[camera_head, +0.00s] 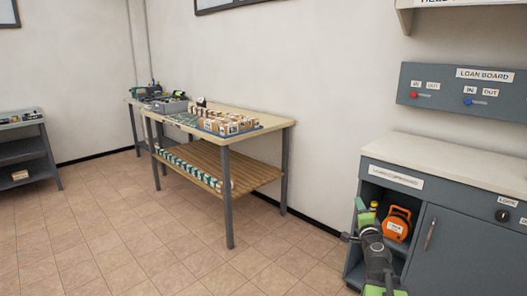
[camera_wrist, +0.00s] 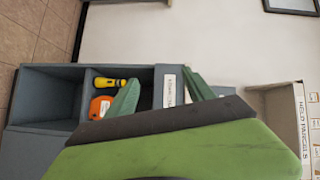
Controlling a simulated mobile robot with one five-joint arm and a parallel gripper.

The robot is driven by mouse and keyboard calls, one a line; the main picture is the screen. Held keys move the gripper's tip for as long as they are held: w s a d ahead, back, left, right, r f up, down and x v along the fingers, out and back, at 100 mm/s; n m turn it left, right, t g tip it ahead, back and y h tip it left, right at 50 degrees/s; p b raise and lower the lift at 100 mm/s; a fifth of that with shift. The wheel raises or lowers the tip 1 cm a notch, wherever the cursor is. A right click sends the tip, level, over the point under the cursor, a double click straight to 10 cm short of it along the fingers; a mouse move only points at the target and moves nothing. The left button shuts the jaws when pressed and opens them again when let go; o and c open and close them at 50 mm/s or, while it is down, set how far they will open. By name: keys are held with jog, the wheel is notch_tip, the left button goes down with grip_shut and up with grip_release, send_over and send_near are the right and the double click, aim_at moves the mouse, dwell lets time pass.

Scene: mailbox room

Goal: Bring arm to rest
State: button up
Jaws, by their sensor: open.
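My arm rises at the lower right of the head view, in front of the grey cabinet (camera_head: 460,250). My gripper, with two green fingers, shows in the wrist view (camera_wrist: 160,88). The fingers are spread apart and nothing shows between them. Behind them, in the wrist view, is the cabinet's open side (camera_wrist: 48,95), turned sideways. My own dark and green arm parts cover the lower part of that view.
The cabinet's open shelf holds an orange round-cornered item (camera_head: 397,223) and a yellow-handled tool (camera_wrist: 109,83). A loan board (camera_head: 460,91) hangs above the counter (camera_head: 450,165). A wooden-topped table (camera_head: 270,119) with boxes stands further left. The tiled floor (camera_head: 120,235) is clear at front left.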

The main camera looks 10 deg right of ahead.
jog(key=a+f+n+g+y, duration=0.25)
jog(key=a+f+n, duration=0.2)
jog(key=a, duration=0.75)
jog(key=w+a+f+n+g+y, duration=0.1)
jog(key=a+f+n+y, duration=0.3)
jog(key=a, duration=0.7)
jog(key=a+f+n+g+y, duration=0.2)
jog(key=a+n+y, duration=0.25)
jog(key=a, duration=0.75)
jog(key=s+a+f+n+g+h, duration=0.2)
jog(key=s+a+f+n+g, duration=0.25)
jog(key=s+f, duration=0.3)
jog(key=s+d+f+n+g+h, duration=0.1)
jog(key=s+d+f+g+h, duration=0.35)
jog(key=s+d, duration=0.35)
jog(key=s+r+g+p, duration=0.2)
jog(key=s+r+p, duration=0.1)
jog(key=r+p, duration=2.5)
jog(key=shift+s+a+r+p, duration=0.15)
jog(key=shift+a+r+p, duration=0.2)
jog(key=shift+p, duration=0.1)
